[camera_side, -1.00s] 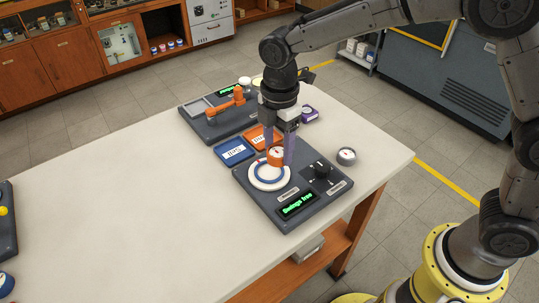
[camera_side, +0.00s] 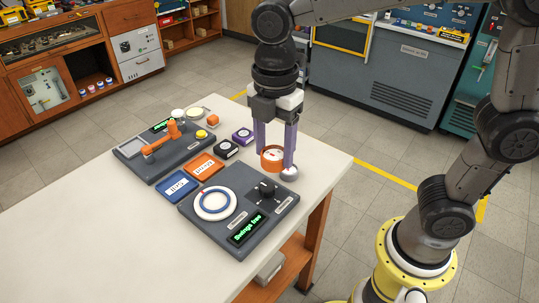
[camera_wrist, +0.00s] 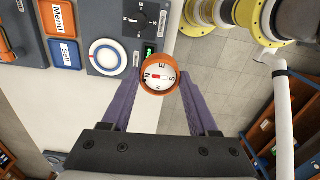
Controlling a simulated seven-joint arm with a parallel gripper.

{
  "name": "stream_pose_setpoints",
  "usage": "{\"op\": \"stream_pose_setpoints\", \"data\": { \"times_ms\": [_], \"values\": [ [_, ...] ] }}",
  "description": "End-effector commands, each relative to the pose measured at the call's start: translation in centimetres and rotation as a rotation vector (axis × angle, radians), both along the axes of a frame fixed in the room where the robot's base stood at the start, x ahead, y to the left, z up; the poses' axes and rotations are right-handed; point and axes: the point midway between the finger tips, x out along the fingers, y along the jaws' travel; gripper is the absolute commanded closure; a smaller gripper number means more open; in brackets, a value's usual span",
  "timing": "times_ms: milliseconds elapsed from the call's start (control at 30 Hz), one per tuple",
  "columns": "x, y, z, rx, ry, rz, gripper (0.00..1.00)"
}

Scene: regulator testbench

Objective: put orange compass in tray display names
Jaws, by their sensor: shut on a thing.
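My gripper (camera_side: 273,160) is shut on the orange compass (camera_side: 271,154), held between its purple fingers near the right edge of the table. In the wrist view the compass (camera_wrist: 157,75) shows its white face and red needle between the fingertips. Two flat trays lie left of the compass: an orange one (camera_side: 205,166) and a blue one (camera_side: 179,186). In the wrist view they seem to read "Mend" (camera_wrist: 61,17) and "Spill" (camera_wrist: 66,53). The green display (camera_side: 247,228) on the near dark panel reads "Swings free".
The near panel (camera_side: 205,236) carries a white dial with a blue ring (camera_side: 215,203) and a black knob (camera_side: 265,190). A silver round piece (camera_side: 289,173) stands just below the gripper. The table's left front is clear.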

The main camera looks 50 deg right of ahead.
Motion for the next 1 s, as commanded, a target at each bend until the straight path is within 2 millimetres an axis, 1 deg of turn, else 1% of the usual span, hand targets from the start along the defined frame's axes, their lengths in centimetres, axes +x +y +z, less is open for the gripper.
{"op": "stream_pose_setpoints", "data": {
  "times_ms": [100,700,833,1000],
  "values": [
    [0.1,0.0,1.2,0.001,-0.003,0.000,1.00],
    [0.1,0.0,6.5,0.000,-0.001,0.000,1.00],
    [0.1,0.0,7.2,0.000,-0.001,0.000,1.00],
    [0.0,0.0,7.4,0.000,0.000,0.000,1.00]
  ]
}}
